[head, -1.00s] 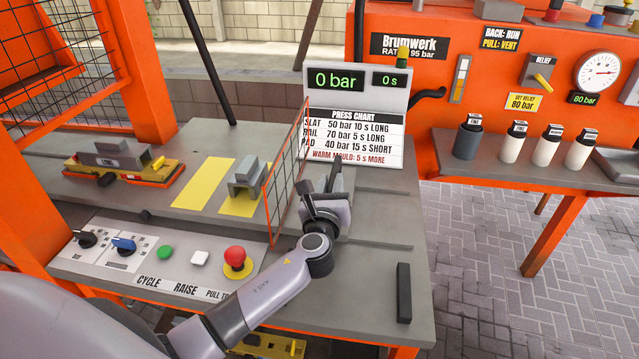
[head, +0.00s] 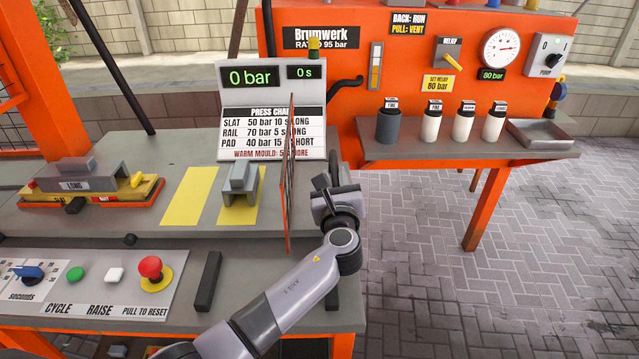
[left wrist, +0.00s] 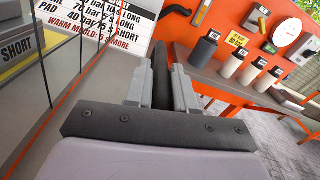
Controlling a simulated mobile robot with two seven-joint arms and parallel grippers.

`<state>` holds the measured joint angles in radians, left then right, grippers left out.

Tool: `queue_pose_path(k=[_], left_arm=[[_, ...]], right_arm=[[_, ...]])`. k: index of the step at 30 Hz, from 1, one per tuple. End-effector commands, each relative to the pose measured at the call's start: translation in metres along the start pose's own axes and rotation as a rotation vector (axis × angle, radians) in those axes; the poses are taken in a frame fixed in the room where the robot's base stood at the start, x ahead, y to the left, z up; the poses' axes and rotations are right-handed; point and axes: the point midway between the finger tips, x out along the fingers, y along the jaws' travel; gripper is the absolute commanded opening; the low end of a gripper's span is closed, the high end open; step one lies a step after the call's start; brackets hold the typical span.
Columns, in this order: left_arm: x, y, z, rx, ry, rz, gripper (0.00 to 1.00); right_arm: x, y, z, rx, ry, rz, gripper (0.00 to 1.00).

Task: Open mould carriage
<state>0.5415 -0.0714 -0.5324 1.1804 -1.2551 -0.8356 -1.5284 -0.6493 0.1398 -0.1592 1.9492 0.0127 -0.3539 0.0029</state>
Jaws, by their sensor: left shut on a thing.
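The mould carriage (head: 150,222) is a flat grey slab across the bench. It bears a long mould (head: 88,184) on a yellow-and-orange base, yellow strips (head: 188,195), and a smaller grey mould (head: 240,184). My left gripper (head: 335,200) is just right of the guard. In the left wrist view its fingers (left wrist: 161,85) are shut on a dark upright handle (left wrist: 162,55). The handle's lower part is hidden by the gripper. My right gripper is not in view.
Buttons and a red stop knob (head: 150,268) line the bench front beside a dark bar (head: 208,281). The display (head: 250,78) reads 0 bar. An orange power unit with a shelf of canisters (head: 431,125) stands at right. Paved floor (head: 510,230) is clear there.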

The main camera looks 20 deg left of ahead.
Motion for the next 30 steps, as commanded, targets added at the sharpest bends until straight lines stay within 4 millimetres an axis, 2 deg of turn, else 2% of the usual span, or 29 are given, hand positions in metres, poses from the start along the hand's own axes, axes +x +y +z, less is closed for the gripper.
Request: queue_pose_path(k=[4,14,15,17,26,30], left_arm=[[0.0001,-0.0060,0.0004,-0.002,-0.003,0.000,0.00],[0.0003,-0.0058,0.0005,-0.001,-0.003,0.002,0.00],[0.0003,-0.0057,0.0004,-0.001,-0.003,0.002,0.27],[0.0004,-0.0056,0.0003,-0.001,-0.002,0.002,0.44],[-0.0005,-0.0053,-0.0007,0.000,-0.001,0.002,0.44],[-0.0090,-0.0056,-0.0007,0.000,0.000,0.001,0.44]], right_arm=[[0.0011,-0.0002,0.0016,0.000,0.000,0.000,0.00],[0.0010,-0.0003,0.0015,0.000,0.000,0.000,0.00],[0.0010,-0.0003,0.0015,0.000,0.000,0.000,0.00],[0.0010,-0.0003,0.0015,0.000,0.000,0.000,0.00],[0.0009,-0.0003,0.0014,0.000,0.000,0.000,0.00],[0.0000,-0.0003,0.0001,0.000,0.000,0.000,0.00]])
